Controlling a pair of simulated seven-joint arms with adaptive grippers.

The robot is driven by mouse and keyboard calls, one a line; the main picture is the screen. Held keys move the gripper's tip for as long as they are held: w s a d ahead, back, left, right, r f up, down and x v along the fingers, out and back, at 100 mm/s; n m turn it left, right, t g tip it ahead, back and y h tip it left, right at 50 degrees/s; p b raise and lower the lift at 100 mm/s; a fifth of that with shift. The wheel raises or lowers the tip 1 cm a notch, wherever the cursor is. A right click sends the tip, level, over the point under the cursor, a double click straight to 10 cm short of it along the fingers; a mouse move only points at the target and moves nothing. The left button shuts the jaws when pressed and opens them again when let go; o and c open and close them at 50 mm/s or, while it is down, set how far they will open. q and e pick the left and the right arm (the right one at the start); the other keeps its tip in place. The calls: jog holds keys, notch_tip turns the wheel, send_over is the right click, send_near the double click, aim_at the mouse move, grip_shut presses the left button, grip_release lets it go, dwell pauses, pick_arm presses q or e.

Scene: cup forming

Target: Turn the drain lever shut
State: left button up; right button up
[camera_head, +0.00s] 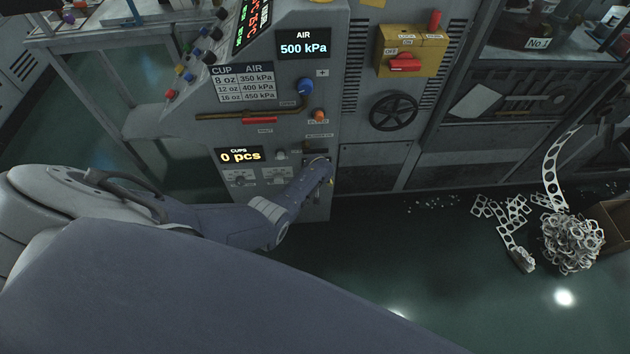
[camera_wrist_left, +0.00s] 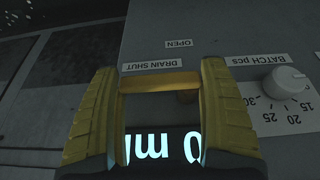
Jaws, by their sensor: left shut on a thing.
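The drain lever, a brass bar (camera_wrist_left: 160,83), lies crosswise between the yellow fingers of my left gripper (camera_wrist_left: 158,105) in the left wrist view. The gripper is shut on it. The label "DRAIN SHUT" (camera_wrist_left: 151,65) is right beside the bar, and the label "OPEN" (camera_wrist_left: 178,44) is farther off; both read upside down. In the head view my left gripper (camera_head: 328,181) is at the lower right of the grey control panel, and it hides the lever there. My right gripper is in neither view.
A batch knob (camera_wrist_left: 285,82) is close to the right finger in the wrist view. A lit display (camera_wrist_left: 163,148) shows between the fingers. The panel also carries a cup counter (camera_head: 240,155) reading "0 pcs".

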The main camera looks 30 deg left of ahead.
pick_arm(q)
jog(key=shift+s+d+f, duration=0.15)
jog(key=shift+d, duration=0.1)
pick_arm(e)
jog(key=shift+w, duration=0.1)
pick_arm(q)
jog(key=o, duration=1.3)
jog(key=shift+o, duration=1.1)
jog(key=shift+a, duration=0.1)
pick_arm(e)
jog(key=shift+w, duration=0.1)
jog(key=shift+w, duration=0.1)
pick_arm(q)
jog(key=v, duration=1.2)
